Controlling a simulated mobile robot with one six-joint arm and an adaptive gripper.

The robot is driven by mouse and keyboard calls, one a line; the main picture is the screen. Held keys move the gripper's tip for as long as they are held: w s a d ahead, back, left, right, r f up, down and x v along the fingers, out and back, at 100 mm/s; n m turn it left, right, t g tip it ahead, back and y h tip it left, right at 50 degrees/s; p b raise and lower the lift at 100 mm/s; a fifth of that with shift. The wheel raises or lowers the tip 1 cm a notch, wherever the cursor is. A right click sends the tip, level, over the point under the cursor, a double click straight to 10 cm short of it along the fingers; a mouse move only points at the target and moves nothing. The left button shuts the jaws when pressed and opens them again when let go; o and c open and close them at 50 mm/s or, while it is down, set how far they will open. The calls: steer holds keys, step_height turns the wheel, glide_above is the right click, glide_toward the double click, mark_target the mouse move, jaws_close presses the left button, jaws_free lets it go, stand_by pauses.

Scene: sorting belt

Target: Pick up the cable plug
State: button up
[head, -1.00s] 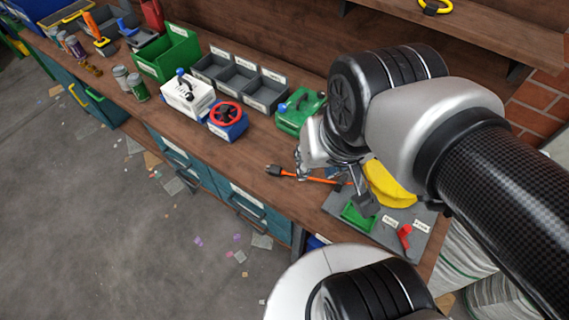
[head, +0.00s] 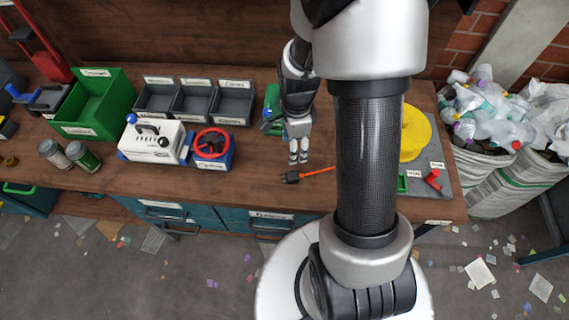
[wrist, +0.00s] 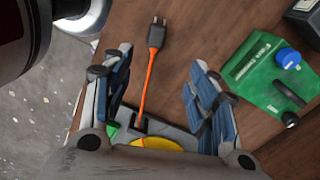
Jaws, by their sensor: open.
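The cable plug (head: 291,177) is dark with an orange cable and lies on the wooden bench. In the head view it sits just below and left of my gripper (head: 298,157), and my arm hides the far end of the cable. In the wrist view the plug (wrist: 156,34) shows two prongs, and its orange cable runs down between my fingers to a grey board. My gripper (wrist: 160,100) is open and empty, its fingers on either side of the cable and the plug head beyond them.
A green box with a blue knob (wrist: 270,75) stands close to my gripper. A blue box with a red wheel (head: 213,145), a white box (head: 150,145) and grey bins (head: 190,103) stand left. A yellow round thing (head: 413,135) and a red piece (head: 433,180) are right.

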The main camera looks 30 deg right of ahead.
steer(key=b, duration=0.3)
glide_above(293, 175)
steer(key=f, duration=1)
steer(key=shift+w+d+f, duration=0.25)
steer(key=shift+s+a+f+b, duration=0.15)
steer(key=shift+f+b, duration=0.55)
steer(key=shift+f, duration=0.65)
steer(key=shift+s+a+f+b, duration=0.1)
steer(key=shift+f+b, duration=0.55)
steer(key=shift+f, duration=0.7)
steer(key=shift+r, duration=0.1)
steer(key=shift+c, duration=0.3)
steer(key=c, duration=1.2)
